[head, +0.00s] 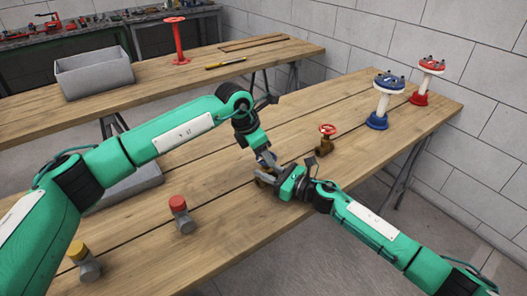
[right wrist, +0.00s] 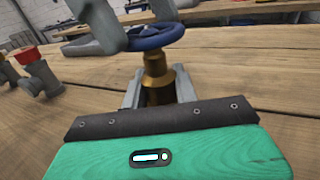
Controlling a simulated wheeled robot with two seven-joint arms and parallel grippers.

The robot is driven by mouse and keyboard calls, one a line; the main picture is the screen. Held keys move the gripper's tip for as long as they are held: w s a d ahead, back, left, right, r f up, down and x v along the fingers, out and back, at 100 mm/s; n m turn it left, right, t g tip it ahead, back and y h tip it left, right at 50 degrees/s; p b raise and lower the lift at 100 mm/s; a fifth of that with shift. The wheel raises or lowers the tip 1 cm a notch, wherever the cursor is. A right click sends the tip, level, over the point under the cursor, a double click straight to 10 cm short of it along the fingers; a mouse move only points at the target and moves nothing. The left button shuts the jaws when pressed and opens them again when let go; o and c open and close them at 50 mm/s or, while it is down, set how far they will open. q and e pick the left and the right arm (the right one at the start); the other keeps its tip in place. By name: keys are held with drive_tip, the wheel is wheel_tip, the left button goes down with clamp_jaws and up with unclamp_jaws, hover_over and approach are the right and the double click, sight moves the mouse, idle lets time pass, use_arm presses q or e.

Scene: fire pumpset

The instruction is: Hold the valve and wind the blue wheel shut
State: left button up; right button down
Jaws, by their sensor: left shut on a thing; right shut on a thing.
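The valve has a blue wheel (right wrist: 165,38) on top of a brass body (right wrist: 155,65), seen upright in the right wrist view. My right gripper (right wrist: 157,92) is shut on the brass body from the side, low down. In the head view my right gripper (head: 268,180) comes to the valve from the right. My left gripper (head: 265,160) comes down from above and is shut on the blue wheel; its grey fingers also show in the right wrist view (right wrist: 108,22). In the head view the two grippers hide most of the valve.
A brass valve with a red wheel (head: 327,130) stands to the right. Red-capped (head: 181,215) and yellow-capped (head: 84,264) grey fittings stand at front left. Blue (head: 382,100) and red (head: 423,82) posts stand at far right. A grey tray (head: 130,186) lies partly behind my left arm.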

drive_tip(key=shift+f, duration=0.1)
use_arm(q)
drive_tip(key=o, duration=1)
drive_tip(key=shift+r, duration=0.15)
drive_tip(key=v, duration=1.2)
use_arm(e)
drive_tip(key=c, duration=1)
unclamp_jaws()
drive_tip(key=shift+d, duration=0.1)
